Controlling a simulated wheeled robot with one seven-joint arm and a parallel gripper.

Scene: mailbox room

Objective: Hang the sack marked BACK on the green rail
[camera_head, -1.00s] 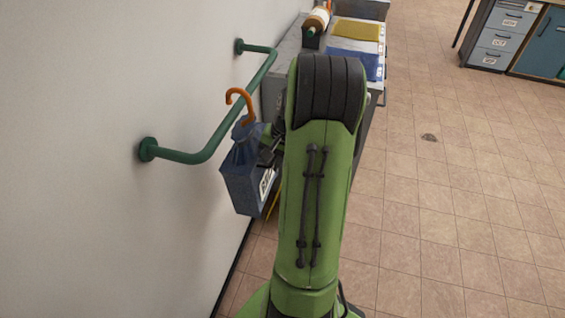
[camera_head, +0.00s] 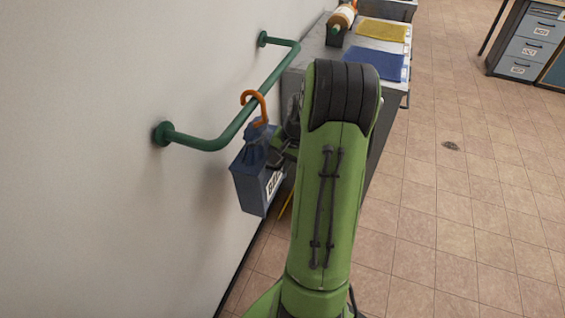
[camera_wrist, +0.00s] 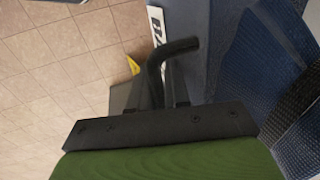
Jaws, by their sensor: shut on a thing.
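The blue sack (camera_head: 252,170) hangs upright beside the wall, with an orange hook (camera_head: 263,105) on top. Its white label (camera_head: 273,184) is partly hidden; the letters I can read look like the start of BACK. The green rail (camera_head: 212,143) is fixed to the wall. The hook's curve overlaps the rail's long bar in the head view, its tip on the wall side; I cannot tell whether it bears on the bar. My gripper (camera_head: 278,150) is shut on the sack near its neck, mostly hidden by my arm. In the wrist view the sack's blue cloth (camera_wrist: 232,50) is close.
A grey bench (camera_head: 310,58) stands beyond the rail, with a roll (camera_head: 341,18), a blue mat (camera_head: 361,64) and a yellow mat (camera_head: 382,31) on it. Drawers (camera_head: 529,48) stand at the far right. The tiled floor on the right is mostly clear.

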